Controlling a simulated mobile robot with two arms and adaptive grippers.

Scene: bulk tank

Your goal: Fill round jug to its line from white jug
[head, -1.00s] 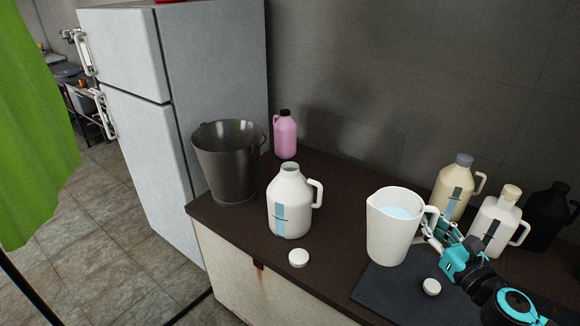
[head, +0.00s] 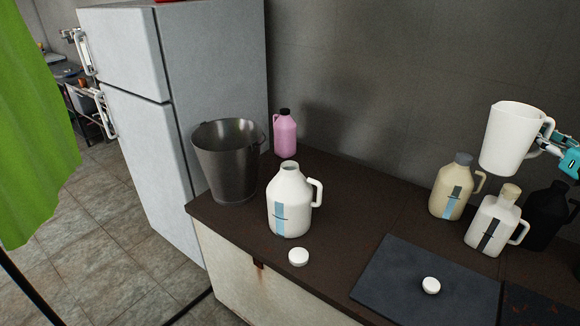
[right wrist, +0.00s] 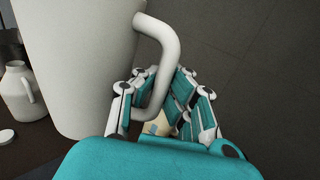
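My right gripper (right wrist: 165,100) is shut on the handle of the white jug (head: 511,140), an open pitcher. It holds the jug raised in the air at the right, above the capped jugs and close to upright. The jug's inside is hidden from this angle. The round jug (head: 290,205), off-white with a side handle and an open neck, stands on the counter left of centre. Its front has a light blue strip with a dark line across it. A white cap (head: 298,257) lies in front of it. My left gripper is not in view.
A metal bucket (head: 228,165) and a pink bottle (head: 285,135) stand behind the round jug. A beige jug (head: 450,190), a white capped jug (head: 494,222) and a black jug (head: 548,215) stand at right. A dark mat (head: 400,275) holds another white cap (head: 431,285).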

